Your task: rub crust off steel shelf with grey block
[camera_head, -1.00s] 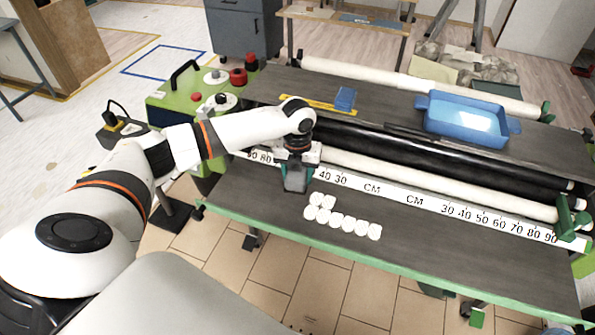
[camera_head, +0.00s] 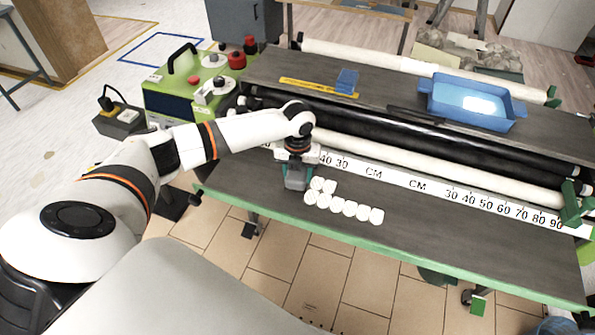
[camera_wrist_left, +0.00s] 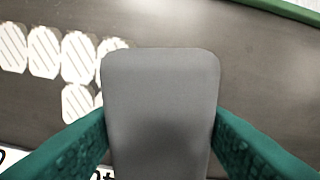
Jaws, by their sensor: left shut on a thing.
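My left gripper (camera_head: 297,180) is shut on the grey block (camera_wrist_left: 160,110), which fills the middle of the left wrist view between the teal fingers. In the head view the block is mostly hidden by the gripper, low at the front shelf. The dark steel shelf (camera_head: 430,240) runs along the front of the machine. White crust patches (camera_head: 343,207) lie on it in a short row, with a couple more behind at the row's left end. The block is just left of them in the head view. In the left wrist view the nearest crust (camera_wrist_left: 112,48) meets the block's edge. My right gripper is not in view.
A white ruler strip (camera_head: 400,180) and rollers (camera_head: 450,170) lie behind the shelf. A blue tray (camera_head: 468,122), a blue block (camera_head: 347,80) and a yellow strip (camera_head: 310,87) sit on the rear shelf. The front shelf's right part is clear.

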